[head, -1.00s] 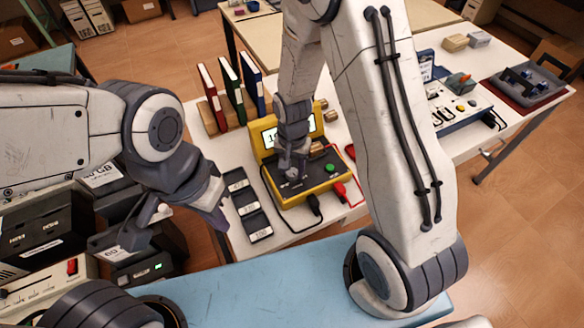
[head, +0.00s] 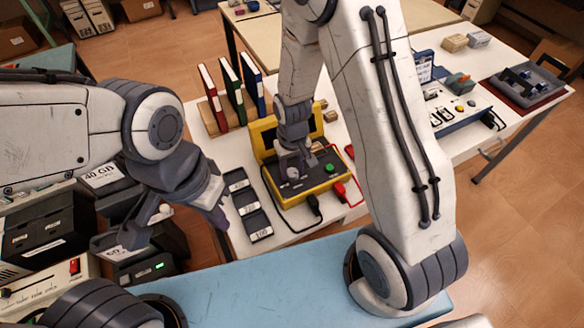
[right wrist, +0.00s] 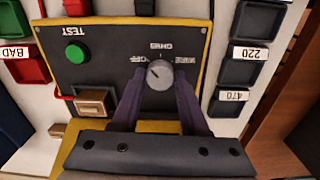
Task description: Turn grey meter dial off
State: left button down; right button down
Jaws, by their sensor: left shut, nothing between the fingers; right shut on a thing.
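The grey meter dial (right wrist: 159,73) sits on the dark panel of a yellow meter (head: 325,186). In the right wrist view its pointer line aims left, toward the OFF label (right wrist: 137,66). My right gripper (right wrist: 158,85) is shut on the dial, one purple finger on each side. In the head view my right gripper (head: 297,163) reaches down to the panel from above and partly hides it. The visible part of the meter's display (head: 267,136) is dark. My left gripper (head: 218,213) is shut and empty, left of the meter and beside the labelled trays.
A green TEST button (right wrist: 77,51) and a copper-coloured part (right wrist: 94,102) are on the panel. Black labelled trays (head: 247,203) stand left of the meter. Red and black leads lie around it. Binders (head: 229,90) stand behind. A blue-and-white device (head: 455,107) is on the right.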

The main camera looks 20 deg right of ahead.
aim_at(292, 173)
jog(key=shift+n, duration=0.5)
jog(key=shift+c, duration=2.1)
grip_release()
notch_tip(292, 173, up, 11)
jog(key=shift+f, duration=0.2)
jog(key=s+a+r+n, duration=0.2)
jog(key=s+a+r, duration=0.2)
jog(key=s, duration=0.5)
jog(key=s+a+r+n+y, duration=0.1)
jog(key=s+a+r+n, duration=0.2)
jog(key=s, duration=0.7)
notch_tip(292, 173, up, 3)
jog(key=shift+s+a+f, duration=0.15)
jog(key=shift+a, duration=0.35)
